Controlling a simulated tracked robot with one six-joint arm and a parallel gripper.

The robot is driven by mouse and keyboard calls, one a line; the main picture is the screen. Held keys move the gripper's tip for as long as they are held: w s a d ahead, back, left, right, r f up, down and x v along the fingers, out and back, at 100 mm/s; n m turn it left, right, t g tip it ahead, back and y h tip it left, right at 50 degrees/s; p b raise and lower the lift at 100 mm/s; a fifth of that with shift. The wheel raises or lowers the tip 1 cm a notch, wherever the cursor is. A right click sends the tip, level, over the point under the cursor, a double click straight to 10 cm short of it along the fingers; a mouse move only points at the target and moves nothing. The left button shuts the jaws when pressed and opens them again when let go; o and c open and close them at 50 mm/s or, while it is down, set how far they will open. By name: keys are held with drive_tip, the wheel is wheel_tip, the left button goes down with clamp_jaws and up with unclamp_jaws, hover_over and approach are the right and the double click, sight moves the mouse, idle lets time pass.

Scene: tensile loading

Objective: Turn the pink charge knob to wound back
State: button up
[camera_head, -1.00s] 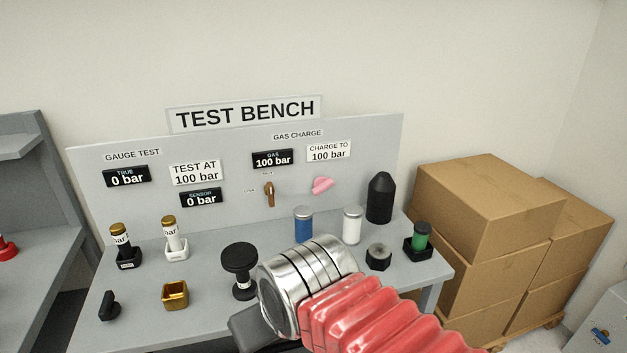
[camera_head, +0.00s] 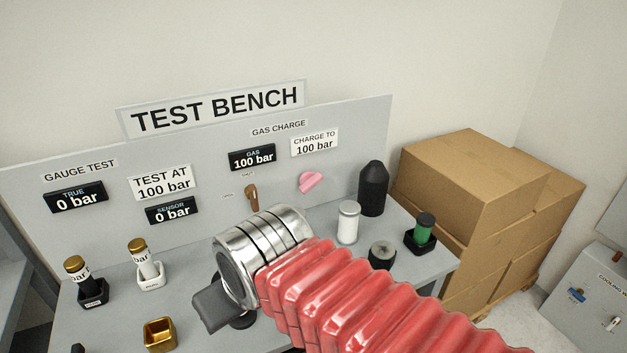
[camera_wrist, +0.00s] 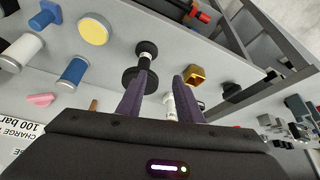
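The pink charge knob (camera_head: 311,182) is on the bench's upright panel, below the "charge to 100 bar" label (camera_head: 314,142). Its bar slants up to the right. It also shows at the left of the wrist view (camera_wrist: 41,99), well to the side of my fingers. My gripper (camera_wrist: 161,78) is open in the wrist view, with two dark purple fingers apart and nothing held between them. In the head view my red and silver arm reaches over the bench in front of the panel, apart from the knob. The fingertips are hidden there.
The gas display (camera_head: 252,157) reads 100 bar. A brown lever (camera_head: 252,197) is left of the knob. A white cylinder (camera_head: 348,222) and a black bottle (camera_head: 373,188) stand below and right of it. Cardboard boxes (camera_head: 480,185) are stacked at the right.

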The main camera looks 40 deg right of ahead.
drive_tip(key=shift+d, duration=0.1)
idle(0.3)
drive_tip(key=w+d+m+y, duration=0.3)
drive_tip(key=w+d, duration=0.4)
drive_tip(key=d, duration=0.3)
drive_tip(key=w+d+m+y, duration=0.25)
drive_tip(key=w+d, duration=0.35)
drive_tip(key=d, duration=0.3)
drive_tip(key=s+d+m+t, duration=0.1)
drive_tip(key=d+t, duration=0.2)
drive_tip(key=d, duration=1)
drive_tip(key=s+d+f+m+t, duration=0.1)
drive_tip(key=d+t, duration=0.3)
drive_tip(key=d, duration=0.9)
drive_tip(key=shift+s+f+m, duration=0.2)
drive_tip(key=shift+f+m, duration=0.05)
drive_tip(key=shift+m, duration=0.4)
drive_tip(key=shift+a, duration=0.1)
